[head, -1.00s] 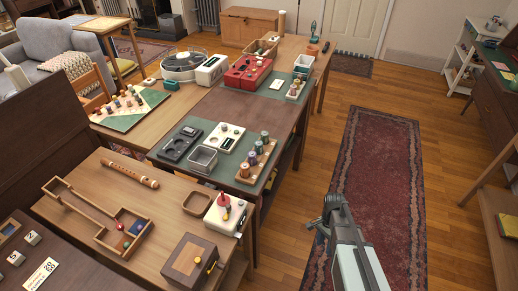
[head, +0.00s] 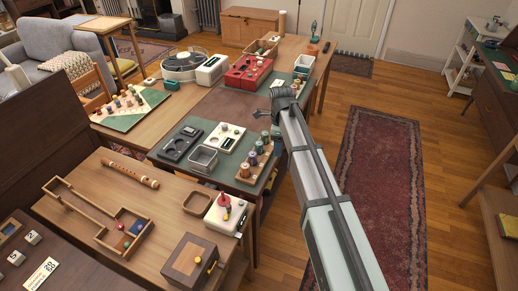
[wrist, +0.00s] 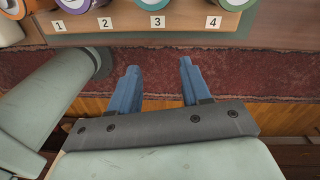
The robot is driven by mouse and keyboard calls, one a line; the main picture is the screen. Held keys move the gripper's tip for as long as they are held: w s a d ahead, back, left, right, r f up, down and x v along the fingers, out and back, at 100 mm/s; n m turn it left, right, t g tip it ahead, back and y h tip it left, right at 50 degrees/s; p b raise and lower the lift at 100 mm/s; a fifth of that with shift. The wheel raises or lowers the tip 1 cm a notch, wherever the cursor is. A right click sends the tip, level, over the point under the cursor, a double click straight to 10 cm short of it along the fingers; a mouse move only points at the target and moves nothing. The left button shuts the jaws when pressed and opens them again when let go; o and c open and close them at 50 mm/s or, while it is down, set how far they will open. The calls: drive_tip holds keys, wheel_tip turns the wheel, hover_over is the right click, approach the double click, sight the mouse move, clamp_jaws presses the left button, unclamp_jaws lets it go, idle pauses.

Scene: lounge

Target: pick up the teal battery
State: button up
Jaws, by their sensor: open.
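Several upright cylinders with coloured rims stand in a row on a wooden rack (head: 247,182) at the right edge of the green mat. In the wrist view they are cut off at the top edge, above labels 1 to 4 on the rack (wrist: 185,20). My gripper (head: 268,107) is beyond the rack by the table's right edge. Its blue fingers (wrist: 160,75) are apart and empty, short of the rack.
A white device (head: 226,137), a grey open bin (head: 203,159) and a dark tray (head: 180,143) share the mat. A red case (head: 248,73) stands farther back. The nearer table holds a wooden box (head: 190,261). Floor with a red rug (head: 375,190) is clear at right.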

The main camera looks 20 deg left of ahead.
sight(259, 143)
drive_tip(key=a+r+m, duration=0.2)
drive_tip(key=a+r, duration=0.6)
drive_tip(key=r, duration=0.4)
drive_tip(key=shift+t+y, duration=0.3)
drive_tip(key=shift+t, duration=0.1)
drive_tip(key=shift+s+d+f, duration=0.1)
drive_tip(key=shift+s+f, duration=0.05)
drive_tip(key=shift+f, duration=3.4)
drive_tip(key=shift+s+f, duration=0.1)
drive_tip(key=shift+f, duration=3.4)
clamp_jaws()
